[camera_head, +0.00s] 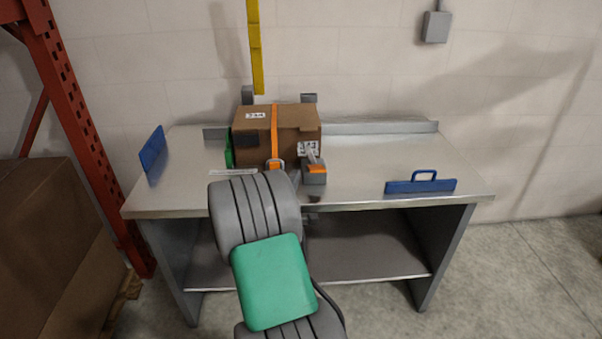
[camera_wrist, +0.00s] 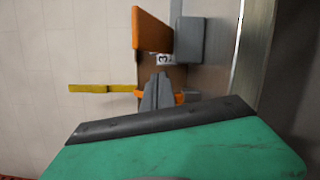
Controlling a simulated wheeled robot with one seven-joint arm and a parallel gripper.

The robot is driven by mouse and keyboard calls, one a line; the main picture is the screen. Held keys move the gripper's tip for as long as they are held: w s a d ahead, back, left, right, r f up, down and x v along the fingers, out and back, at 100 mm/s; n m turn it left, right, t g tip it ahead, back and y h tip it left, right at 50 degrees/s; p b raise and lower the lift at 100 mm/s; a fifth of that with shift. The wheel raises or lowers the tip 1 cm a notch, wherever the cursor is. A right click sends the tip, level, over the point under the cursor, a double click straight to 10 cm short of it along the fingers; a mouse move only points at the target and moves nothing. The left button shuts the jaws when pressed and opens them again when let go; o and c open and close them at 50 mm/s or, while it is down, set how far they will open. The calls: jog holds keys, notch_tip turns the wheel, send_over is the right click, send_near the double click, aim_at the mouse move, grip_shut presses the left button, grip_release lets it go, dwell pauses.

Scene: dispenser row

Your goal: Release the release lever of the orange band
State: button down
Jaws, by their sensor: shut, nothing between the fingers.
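The orange band (camera_head: 274,125) runs over the top and down the front of a cardboard box (camera_head: 300,117). A metal buckle-like piece (camera_head: 275,163) sits low on the band. Right of it stands a grey block (camera_head: 314,178) with an orange lever-like flap (camera_head: 316,168). In the wrist view, the orange flap (camera_wrist: 152,30) stands out beside the grey block (camera_wrist: 189,40). My gripper (camera_wrist: 159,76) is shut and empty, in front of the box and in line with the band (camera_wrist: 180,98), apart from the flap. Contact with the band cannot be told.
The box stands on a metal bench (camera_head: 375,155). A blue handled bar (camera_head: 420,186) lies at the right, a blue plate (camera_head: 152,149) stands at the left. A yellow strap (camera_head: 255,45) hangs above. A red rack post (camera_head: 75,110) and large carton (camera_head: 50,240) are left.

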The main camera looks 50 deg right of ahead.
aim_at(311, 156)
jog(key=shift+s+d+f+n, duration=0.15)
jog(key=shift+d+f+n, duration=0.15)
jog(key=shift+n, duration=0.3)
jog(key=shift+a+r+t, duration=0.1)
jog(key=shift+r+t, duration=0.1)
jog(key=shift+t, duration=0.1)
jog(key=p+x, duration=0.2)
jog(key=x, duration=0.8)
jog(key=shift+r, duration=0.1)
